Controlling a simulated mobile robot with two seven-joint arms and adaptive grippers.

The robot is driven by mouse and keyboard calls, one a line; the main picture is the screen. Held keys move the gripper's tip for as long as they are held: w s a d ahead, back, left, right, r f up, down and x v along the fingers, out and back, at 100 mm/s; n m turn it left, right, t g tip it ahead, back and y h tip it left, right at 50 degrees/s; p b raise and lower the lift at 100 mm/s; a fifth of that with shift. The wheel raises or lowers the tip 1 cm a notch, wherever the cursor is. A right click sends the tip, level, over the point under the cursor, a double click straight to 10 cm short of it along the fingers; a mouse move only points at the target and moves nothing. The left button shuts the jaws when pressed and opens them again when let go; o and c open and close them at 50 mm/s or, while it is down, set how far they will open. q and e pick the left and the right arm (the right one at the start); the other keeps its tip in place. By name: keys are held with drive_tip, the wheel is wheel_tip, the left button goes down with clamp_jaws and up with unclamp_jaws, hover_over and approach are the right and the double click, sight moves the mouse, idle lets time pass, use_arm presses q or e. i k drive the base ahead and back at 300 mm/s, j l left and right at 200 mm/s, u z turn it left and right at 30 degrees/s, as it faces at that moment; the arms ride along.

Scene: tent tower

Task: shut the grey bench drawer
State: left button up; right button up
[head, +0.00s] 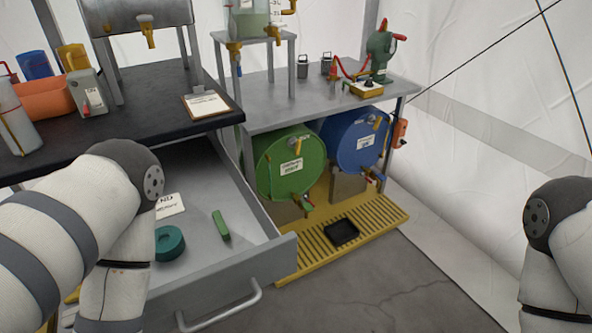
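The grey bench drawer (262,254) stands pulled out from under the black-topped bench (150,92) at the left. Its front panel carries a light bar handle (222,311) near the bottom of the view. Inside lie a teal ring-shaped roll (170,243), a green block (221,225) and a white card (170,206). My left arm reaches in front of the drawer's left part and hides some of it. My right arm is at the right edge, well away from the drawer. Neither gripper shows; both are below the picture.
A grey table (330,98) stands right of the drawer, with a green drum (285,172) and a blue drum (352,142) below it on a yellow grated platform (375,225). The platform's edge is close to the drawer's right front corner. Grey floor (390,290) is clear at the front right.

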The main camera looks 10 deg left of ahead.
sight(211, 273)
drive_tip(key=u, duration=1.05)
